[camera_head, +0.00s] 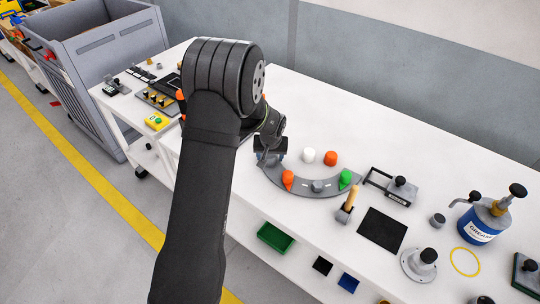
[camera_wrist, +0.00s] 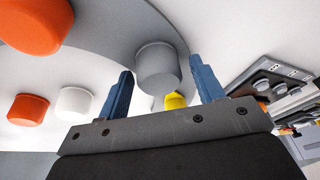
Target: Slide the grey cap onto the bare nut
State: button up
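A grey cap (camera_wrist: 158,68) shows in the wrist view at the curved grey plate. My gripper (camera_wrist: 160,68) is open, with its two blue fingers apart and the grey cap seen between their tips; I cannot tell whether they touch it. In the head view my gripper (camera_head: 268,158) is at the left end of the curved plate (camera_head: 268,174) and hides what is there. A small grey piece (camera_head: 318,186) stands on the plate between an orange cap (camera_head: 288,178) and a green cap (camera_head: 345,177); it may be the bare nut, but is too small to tell.
A white cap (camera_head: 308,156) and an orange cap (camera_head: 330,158) stand inside the plate's curve. A wooden-handled tool (camera_head: 348,203), a black mat (camera_head: 382,229) and a blue grease can (camera_head: 482,222) are to the right. A yellow piece (camera_wrist: 175,100) shows behind the grey cap.

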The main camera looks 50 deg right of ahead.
jog(key=shift+o, duration=0.3)
jog(key=v, duration=1.7)
jog(key=shift+r, duration=0.2)
jog(key=x, duration=1.7)
jog(key=shift+f, duration=0.25)
